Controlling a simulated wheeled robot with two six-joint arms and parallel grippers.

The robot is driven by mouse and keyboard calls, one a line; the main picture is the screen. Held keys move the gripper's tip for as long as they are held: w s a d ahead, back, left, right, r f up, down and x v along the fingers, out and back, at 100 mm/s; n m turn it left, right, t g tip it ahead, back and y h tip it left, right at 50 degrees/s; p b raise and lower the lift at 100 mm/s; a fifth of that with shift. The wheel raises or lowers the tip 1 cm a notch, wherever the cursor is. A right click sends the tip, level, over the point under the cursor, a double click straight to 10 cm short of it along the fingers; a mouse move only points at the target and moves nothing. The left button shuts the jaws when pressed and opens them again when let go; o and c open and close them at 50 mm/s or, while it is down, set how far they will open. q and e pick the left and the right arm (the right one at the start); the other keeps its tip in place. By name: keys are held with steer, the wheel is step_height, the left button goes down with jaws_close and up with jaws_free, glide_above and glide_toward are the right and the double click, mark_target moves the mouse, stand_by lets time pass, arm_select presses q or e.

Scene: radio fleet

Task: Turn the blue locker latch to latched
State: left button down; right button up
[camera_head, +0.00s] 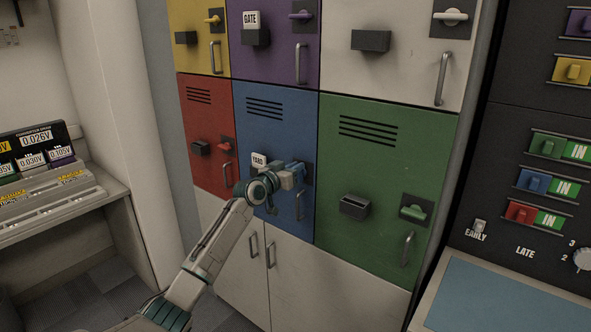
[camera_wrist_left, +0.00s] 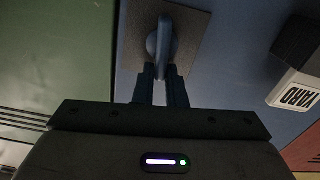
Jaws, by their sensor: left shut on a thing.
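The blue locker door (camera_head: 270,120) is in the middle of the locker bank in the head view. Its blue latch (camera_wrist_left: 162,38) sits on a dark square plate (camera_wrist_left: 190,20) in the left wrist view. My left gripper (camera_head: 295,170) is at this latch, and its two fingers (camera_wrist_left: 160,85) are shut on the latch's handle. In the head view the gripper hides most of the latch, so I cannot tell its turn there. My right gripper is not in view.
A label holder reading YARD (camera_head: 259,160) is beside the latch, with a door handle (camera_head: 299,205) below. Red (camera_head: 200,130) and green (camera_head: 365,165) lockers flank the blue one. A dark switch panel (camera_head: 540,120) stands at right, a grey console (camera_head: 45,205) at left.

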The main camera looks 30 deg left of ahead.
arm_select(q)
steer(key=shift+a+f+n+p, duration=0.4)
steer(key=shift+f+n, duration=0.05)
steer(key=shift+n, duration=2.3)
steer(key=shift+a+f+n+p, duration=0.35)
steer(key=shift+f+n+p, duration=0.1)
steer(key=shift+n, duration=2.25)
steer(key=shift+a+f+n+p, duration=0.35)
steer(key=shift+a+f+n, duration=0.1)
steer(key=shift+n, duration=2.3)
steer(key=c, duration=1.5)
jaws_free()
steer(key=shift+w, duration=0.1)
